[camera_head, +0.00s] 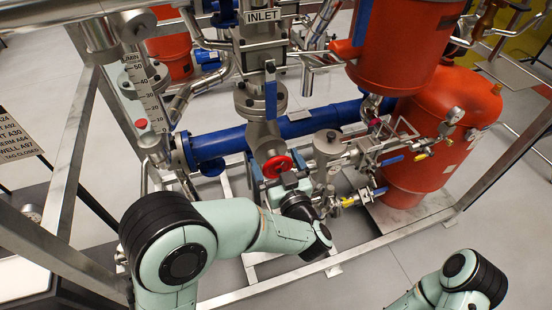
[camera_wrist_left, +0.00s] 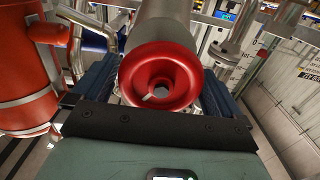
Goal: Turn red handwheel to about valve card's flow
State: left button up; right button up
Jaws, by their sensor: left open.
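The red handwheel (camera_head: 277,166) sits on the end of a grey valve body below the blue pipe. It shows large in the left wrist view (camera_wrist_left: 136,83), facing the camera. My left gripper (camera_head: 272,176) is open, with one dark finger on each side of the handwheel in the left wrist view. I cannot tell whether either finger touches the rim. A flow scale (camera_head: 146,88) marked in L/MIN stands at the upper left, with a red part at its foot. A card with lettering (camera_head: 19,148) is at the left edge, partly cut off. My right gripper is out of view.
A blue pipe (camera_head: 222,145) crosses behind the handwheel. Small valves and a yellow-handled fitting (camera_head: 348,202) are close to its right. Orange tanks (camera_head: 447,105) stand at the right. Steel skid rails (camera_head: 400,226) run in front. Grey floor at lower middle is clear.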

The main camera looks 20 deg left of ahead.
pick_arm(q)
jog(key=shift+w+a, duration=0.15)
jog(key=shift+w, duration=0.1)
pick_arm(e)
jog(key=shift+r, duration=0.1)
pick_arm(q)
jog(key=c, duration=0.8)
jog(key=shift+f+b, duration=0.15)
jog(key=shift+b, duration=0.2)
jog(key=n+b, duration=0.4)
jog(key=b, duration=0.1)
jog(key=shift+s+f, duration=0.1)
jog(key=shift+s, duration=0.05)
jog(key=shift+a+n+b, duration=0.1)
jog(key=shift+n+b, duration=1.3)
jog(key=shift+n, duration=0.1)
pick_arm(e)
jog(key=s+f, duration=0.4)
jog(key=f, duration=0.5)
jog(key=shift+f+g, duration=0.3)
